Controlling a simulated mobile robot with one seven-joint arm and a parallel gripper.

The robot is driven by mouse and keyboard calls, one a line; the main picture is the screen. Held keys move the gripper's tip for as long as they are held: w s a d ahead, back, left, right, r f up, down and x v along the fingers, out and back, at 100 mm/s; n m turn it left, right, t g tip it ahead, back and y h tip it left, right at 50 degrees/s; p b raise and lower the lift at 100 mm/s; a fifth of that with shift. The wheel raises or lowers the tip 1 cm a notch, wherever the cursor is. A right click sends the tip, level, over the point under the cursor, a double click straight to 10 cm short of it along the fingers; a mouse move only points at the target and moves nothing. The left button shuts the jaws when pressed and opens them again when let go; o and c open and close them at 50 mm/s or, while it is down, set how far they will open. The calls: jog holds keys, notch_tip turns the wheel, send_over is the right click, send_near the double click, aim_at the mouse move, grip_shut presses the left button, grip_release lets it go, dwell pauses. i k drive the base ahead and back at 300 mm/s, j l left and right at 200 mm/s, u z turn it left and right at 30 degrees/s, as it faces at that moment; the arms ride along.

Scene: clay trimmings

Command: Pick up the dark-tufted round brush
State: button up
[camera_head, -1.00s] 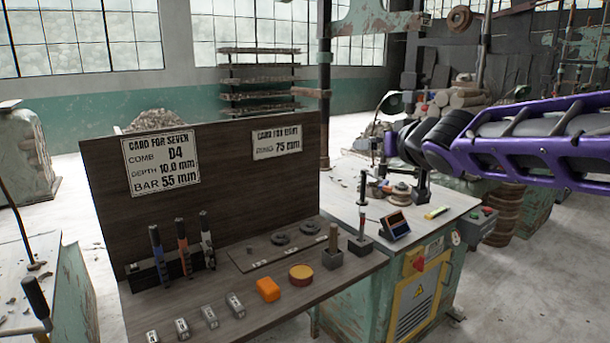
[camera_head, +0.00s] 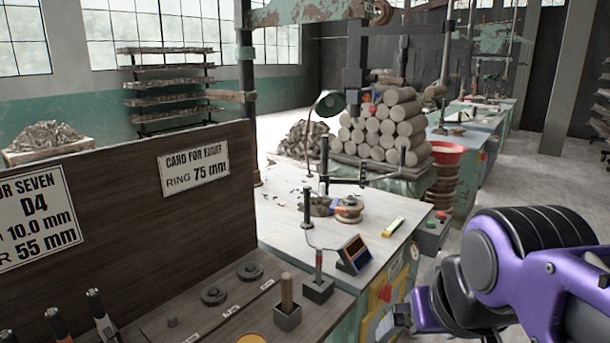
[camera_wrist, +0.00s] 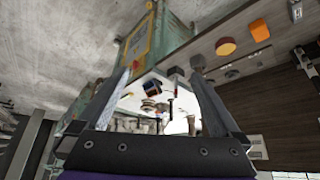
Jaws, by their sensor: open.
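I cannot make out the dark-tufted round brush for certain. On the white worktop, a small group holds a round tan-and-brown piece (camera_head: 348,209) and a dark piece (camera_head: 320,206) beside it; at this size I cannot tell whether either is the brush. Round pieces also show small in the wrist view (camera_wrist: 149,104). My gripper (camera_wrist: 160,75) is open, its two fingers spread wide with nothing between them. The worktop lies beyond the fingers, out of contact. In the head view my purple arm fills the lower right, and the fingers cannot be made out there.
A green lamp (camera_head: 328,104) and thin posts rise behind. The dark sign panel (camera_head: 120,190) stands upright at left. Stacked clay logs (camera_head: 385,130) lie farther back.

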aim_at(287, 308)
jog(key=u, duration=2.95)
jog(key=z, duration=2.3)
jog(key=i+l+z, duration=0.45)
